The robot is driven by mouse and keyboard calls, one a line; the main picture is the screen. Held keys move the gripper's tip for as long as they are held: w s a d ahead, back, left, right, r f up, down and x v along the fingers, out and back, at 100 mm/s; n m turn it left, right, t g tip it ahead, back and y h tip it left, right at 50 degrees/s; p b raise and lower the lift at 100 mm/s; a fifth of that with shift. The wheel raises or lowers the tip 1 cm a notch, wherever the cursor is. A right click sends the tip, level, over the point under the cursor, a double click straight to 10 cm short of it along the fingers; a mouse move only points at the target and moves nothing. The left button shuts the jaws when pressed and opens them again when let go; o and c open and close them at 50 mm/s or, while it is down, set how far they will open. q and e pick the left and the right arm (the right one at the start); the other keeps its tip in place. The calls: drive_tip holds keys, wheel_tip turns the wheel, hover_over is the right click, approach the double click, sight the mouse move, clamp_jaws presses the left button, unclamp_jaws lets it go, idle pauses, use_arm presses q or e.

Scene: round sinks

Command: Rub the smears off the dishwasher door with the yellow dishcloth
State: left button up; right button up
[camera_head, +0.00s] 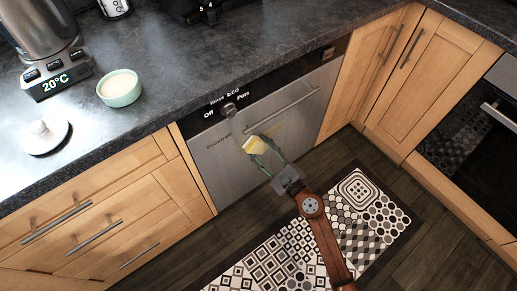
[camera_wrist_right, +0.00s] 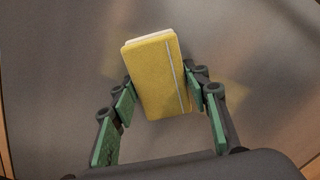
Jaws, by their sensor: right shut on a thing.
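The dishwasher door (camera_head: 222,158) is a grey metal front under the counter, with a bar handle (camera_head: 283,109) and a control strip above. The yellow dishcloth (camera_head: 254,145) is a folded block in front of the door; the right wrist view shows it (camera_wrist_right: 156,82) between the green-padded fingers. My right gripper (camera_head: 262,151) is shut on it. Faint yellowish smears (camera_wrist_right: 232,92) show on the door beside the cloth in the wrist view. Whether the cloth touches the door I cannot tell. My left gripper is not in view.
Wooden drawers (camera_head: 85,225) flank the door at left and cupboards (camera_head: 405,75) at right. A dark counter (camera_head: 180,65) overhangs it, bearing a bowl (camera_head: 120,88), a white lid (camera_head: 45,136) and a kettle (camera_head: 40,50). A patterned mat (camera_head: 285,262) lies on the floor.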

drive_tip(key=shift+w+d+r, duration=0.1)
drive_tip(key=shift+w+d, duration=0.15)
drive_tip(key=shift+d, duration=0.05)
drive_tip(key=shift+d, duration=0.1)
drive_tip(key=shift+w+d+b, duration=0.35)
drive_tip(key=shift+w+d, duration=0.1)
drive_tip(key=shift+d, duration=0.1)
drive_tip(key=shift+w+d, duration=0.1)
drive_tip(key=shift+d, duration=0.1)
drive_tip(key=shift+w+d+b, duration=0.5)
drive_tip(key=shift+w+d, duration=0.1)
drive_tip(key=shift+d, duration=0.2)
